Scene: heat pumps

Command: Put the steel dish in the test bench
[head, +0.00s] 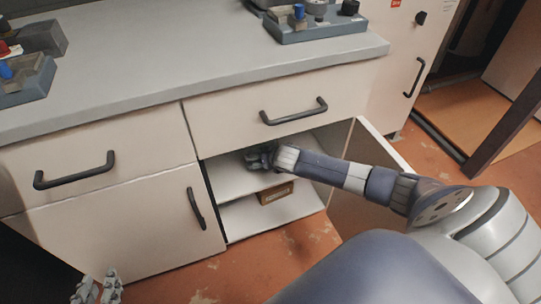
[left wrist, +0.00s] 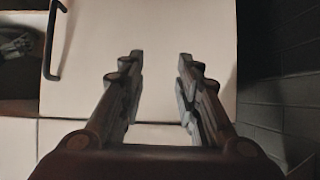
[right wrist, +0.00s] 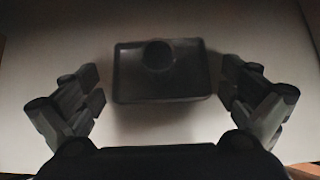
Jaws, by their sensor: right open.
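My right arm reaches into the open lower compartment of the bench cabinet (head: 262,110). Its gripper (head: 258,158) is at the upper shelf. In the right wrist view my right gripper (right wrist: 162,88) is open, its fingers wide apart on either side of a dark rectangular object (right wrist: 190,85) with a round part on it. This object lies ahead of the fingers on a pale surface and looks untouched. I cannot tell whether it is the steel dish. My left gripper (head: 97,288) is low in front of the cabinet; the left wrist view shows its fingers (left wrist: 161,62) apart and empty.
A brown box (head: 276,193) sits on the compartment's lower shelf. The open door (head: 366,178) stands right of the compartment, beside my right arm. Fixtures stand on the grey worktop (head: 170,60), at left (head: 25,85) and back right (head: 312,27). The worktop's middle is clear.

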